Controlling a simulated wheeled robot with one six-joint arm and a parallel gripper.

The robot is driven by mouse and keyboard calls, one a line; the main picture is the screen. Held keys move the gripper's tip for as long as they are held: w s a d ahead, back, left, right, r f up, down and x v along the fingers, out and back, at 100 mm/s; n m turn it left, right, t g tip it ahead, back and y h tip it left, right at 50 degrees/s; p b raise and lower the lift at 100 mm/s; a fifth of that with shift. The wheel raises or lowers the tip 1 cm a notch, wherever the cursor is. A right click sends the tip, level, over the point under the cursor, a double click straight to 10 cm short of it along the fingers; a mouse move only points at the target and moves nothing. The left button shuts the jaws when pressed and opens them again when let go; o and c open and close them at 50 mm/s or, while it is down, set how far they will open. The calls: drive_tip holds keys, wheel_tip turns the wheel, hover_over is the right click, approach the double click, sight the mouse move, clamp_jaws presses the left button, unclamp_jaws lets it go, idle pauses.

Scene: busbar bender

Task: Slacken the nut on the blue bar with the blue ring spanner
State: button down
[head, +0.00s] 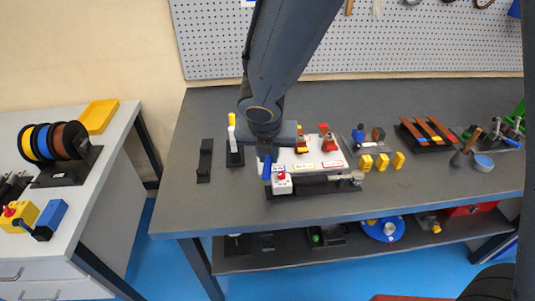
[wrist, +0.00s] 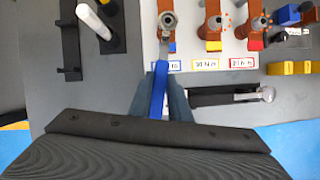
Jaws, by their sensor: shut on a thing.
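My gripper (head: 266,160) is shut on the blue handle of the ring spanner (wrist: 158,92), which points away from me over the white board (wrist: 185,82). In the wrist view the spanner's grey ring end lies at the nut (wrist: 167,19) on the blue-marked bar, at the left of the board. The ring appears to be around this nut, but I cannot tell how deep it sits. The blue mark (wrist: 172,47) shows beside the spanner's shaft. In the head view my arm hides the nut and the ring; the blue handle (head: 267,168) shows below my gripper.
Two more copper bars with nuts, marked yellow (wrist: 214,45) and red (wrist: 256,44), stand to the right. A black holder with a pale-handled tool (wrist: 95,22) and an empty black holder (wrist: 69,40) are left.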

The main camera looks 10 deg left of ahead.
drive_tip(key=shift+d+n+y+p, duration=0.35)
drive_tip(key=shift+d+n, duration=0.25)
drive_tip(key=shift+n, duration=0.1)
drive_tip(key=shift+w+d+n+p, duration=0.15)
drive_tip(key=shift+d+n+p, duration=0.2)
drive_tip(key=shift+d+n, duration=0.25)
drive_tip(key=shift+y, duration=0.25)
drive_tip(key=shift+w+d+n+p, duration=0.2)
drive_tip(key=shift+d+n+p, duration=0.2)
drive_tip(key=shift+d+n, duration=0.2)
